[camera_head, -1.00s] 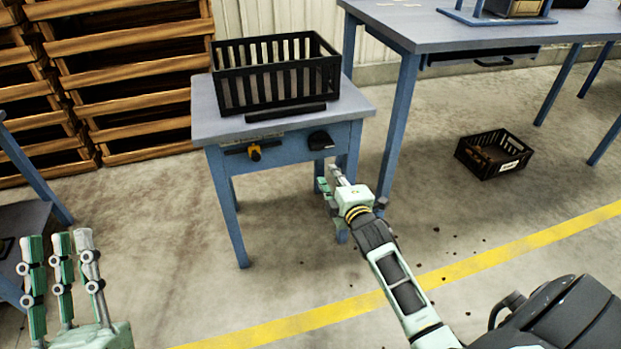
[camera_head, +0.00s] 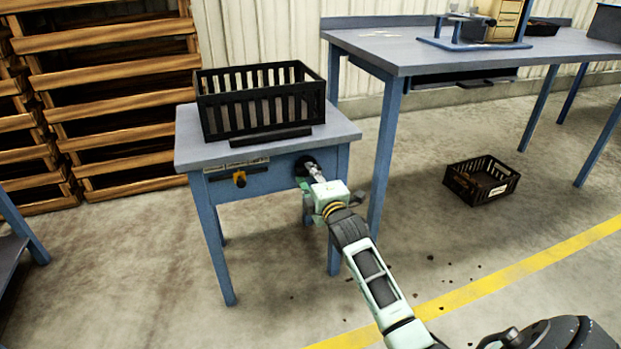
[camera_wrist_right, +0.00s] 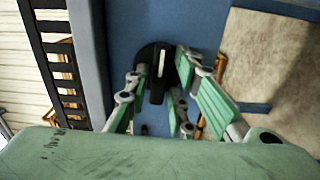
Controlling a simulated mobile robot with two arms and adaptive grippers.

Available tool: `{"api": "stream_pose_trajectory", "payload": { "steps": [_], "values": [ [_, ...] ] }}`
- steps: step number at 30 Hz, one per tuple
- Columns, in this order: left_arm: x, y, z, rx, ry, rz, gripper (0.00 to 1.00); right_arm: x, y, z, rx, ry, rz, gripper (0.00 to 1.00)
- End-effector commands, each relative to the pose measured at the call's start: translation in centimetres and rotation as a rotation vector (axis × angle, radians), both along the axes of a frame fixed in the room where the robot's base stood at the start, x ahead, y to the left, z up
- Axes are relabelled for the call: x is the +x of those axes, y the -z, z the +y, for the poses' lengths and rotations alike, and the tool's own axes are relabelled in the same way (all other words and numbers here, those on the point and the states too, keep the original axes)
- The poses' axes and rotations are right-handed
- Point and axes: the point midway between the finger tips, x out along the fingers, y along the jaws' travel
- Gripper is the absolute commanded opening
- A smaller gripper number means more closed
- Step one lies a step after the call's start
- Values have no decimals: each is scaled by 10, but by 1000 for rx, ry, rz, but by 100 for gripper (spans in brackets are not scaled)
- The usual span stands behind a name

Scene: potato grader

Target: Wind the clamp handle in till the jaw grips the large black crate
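The large black crate (camera_head: 260,100) stands upright on the small blue-legged bench (camera_head: 185,150). A low black jaw bar (camera_head: 270,138) lies along the crate's near side; I cannot tell if they touch. The black clamp handle (camera_wrist_right: 157,88) is on the bench's blue front, at its right end. In the head view my right gripper (camera_head: 309,172) is at the handle and mostly hides it. In the right wrist view the fingers of my right gripper (camera_wrist_right: 163,80) are spread on both sides of the handle, with gaps visible. My left gripper is out of view.
A yellow-orange knob (camera_head: 239,179) sits on a slotted plate left of the handle. A taller blue table (camera_head: 400,60) stands close at right, with a small black crate (camera_head: 481,180) on the floor nearby. Wooden crates (camera_head: 100,90) are stacked behind left.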

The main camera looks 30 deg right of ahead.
Motion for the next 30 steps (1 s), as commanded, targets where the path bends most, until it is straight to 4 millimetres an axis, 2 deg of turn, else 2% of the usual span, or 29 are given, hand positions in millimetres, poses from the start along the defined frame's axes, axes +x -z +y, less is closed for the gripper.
{"api": "stream_pose_trajectory", "payload": {
  "steps": [11, 19, 30],
  "values": [
    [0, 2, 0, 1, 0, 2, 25, 6, 0, -1, 1, 0, 1, 22],
    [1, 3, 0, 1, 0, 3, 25, 6, 0, -1, 1, 0, 0, 0],
    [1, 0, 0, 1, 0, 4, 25, 6, 0, -1, 15, 0, -3, 0]
  ]
}}
